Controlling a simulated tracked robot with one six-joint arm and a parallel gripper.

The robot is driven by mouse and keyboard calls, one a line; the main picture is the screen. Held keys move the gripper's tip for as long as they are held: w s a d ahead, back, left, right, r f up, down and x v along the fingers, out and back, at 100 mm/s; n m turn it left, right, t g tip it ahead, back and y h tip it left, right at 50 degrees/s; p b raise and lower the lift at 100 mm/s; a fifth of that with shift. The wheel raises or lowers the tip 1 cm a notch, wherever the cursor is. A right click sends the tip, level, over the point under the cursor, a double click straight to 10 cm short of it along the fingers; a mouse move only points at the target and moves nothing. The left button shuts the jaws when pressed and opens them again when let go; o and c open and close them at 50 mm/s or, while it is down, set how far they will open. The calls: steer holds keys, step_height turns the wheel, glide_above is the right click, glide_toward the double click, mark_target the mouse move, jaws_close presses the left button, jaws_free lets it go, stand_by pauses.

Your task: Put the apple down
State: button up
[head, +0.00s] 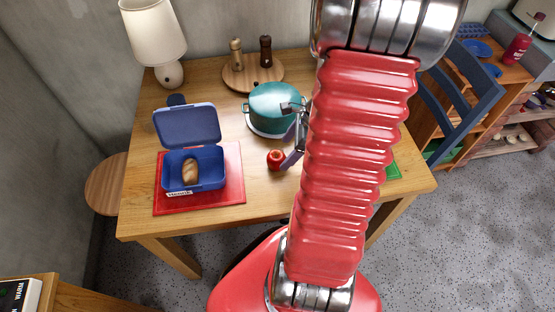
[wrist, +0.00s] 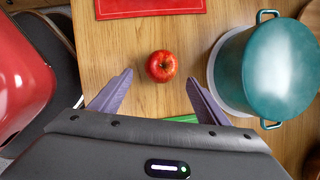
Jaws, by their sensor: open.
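A red apple (head: 276,159) sits on the wooden table, right of the red mat and in front of the teal pot. In the wrist view the apple (wrist: 161,66) lies just beyond the fingertips, roughly midway between them. My gripper (wrist: 158,80) is open, with its two purple-grey fingers spread apart and nothing between them. In the head view my gripper (head: 292,135) is partly hidden behind my red arm, close to the apple's right side.
A blue lunchbox (head: 211,174) with bread inside stands open on a red mat (head: 200,203). The teal pot (head: 275,106) stands behind the apple. A round board (head: 262,86) with two mills and a lamp (head: 155,35) are farther back. Bare table (head: 258,196) lies in front of the apple.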

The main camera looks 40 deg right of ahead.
mark_target(280, 156)
steer(key=shift+x, duration=2.6)
steer(key=shift+w+a+r, duration=0.1)
steer(key=shift+a, duration=0.05)
steer(key=c, duration=1.2)
steer(key=shift+r, duration=0.15)
steer(key=shift+c, duration=0.4)
steer(key=shift+r, duration=4.9)
